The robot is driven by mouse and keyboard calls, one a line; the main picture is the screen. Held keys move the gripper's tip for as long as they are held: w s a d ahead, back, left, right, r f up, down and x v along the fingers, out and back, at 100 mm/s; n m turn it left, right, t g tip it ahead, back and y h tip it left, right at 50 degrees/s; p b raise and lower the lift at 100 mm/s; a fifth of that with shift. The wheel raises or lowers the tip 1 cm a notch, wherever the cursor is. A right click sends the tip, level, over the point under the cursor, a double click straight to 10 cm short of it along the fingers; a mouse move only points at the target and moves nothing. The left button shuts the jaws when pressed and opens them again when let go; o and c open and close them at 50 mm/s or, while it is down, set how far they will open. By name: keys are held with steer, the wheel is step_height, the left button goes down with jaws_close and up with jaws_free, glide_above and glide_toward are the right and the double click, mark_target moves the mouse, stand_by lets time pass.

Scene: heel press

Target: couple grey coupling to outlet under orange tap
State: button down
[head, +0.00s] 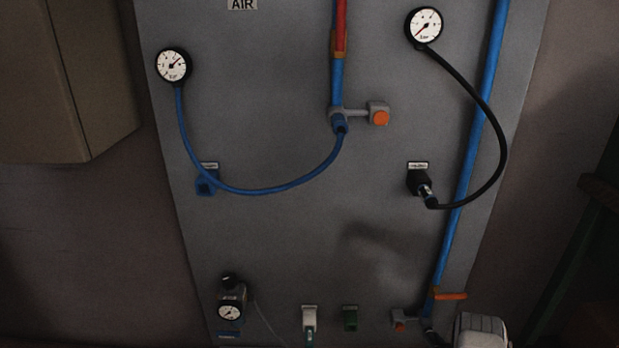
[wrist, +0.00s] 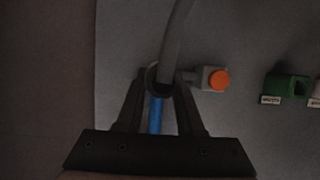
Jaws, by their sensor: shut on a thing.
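My gripper (wrist: 163,90) is shut on the grey coupling at the end of a grey hose (wrist: 178,35); the coupling itself is mostly hidden between the fingers. In the wrist view the orange tap (wrist: 218,80) is just right of the fingers, on a grey valve block, with a blue pipe (wrist: 156,115) in line with the gripper. The outlet is largely hidden by the fingers and hose, so I cannot tell whether the coupling is seated on it. In the head view the low orange tap (head: 400,325) is at the bottom right, beside my arm.
A green socket (wrist: 287,88) is right of the tap in the wrist view; in the head view it (head: 350,318) is left of it. A white socket (head: 309,318) holds a hose. A blue hose (head: 270,190) and black hose (head: 497,150) hang higher on the panel.

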steer(key=shift+w, duration=0.55)
steer(key=shift+c, duration=2.3)
jaws_free()
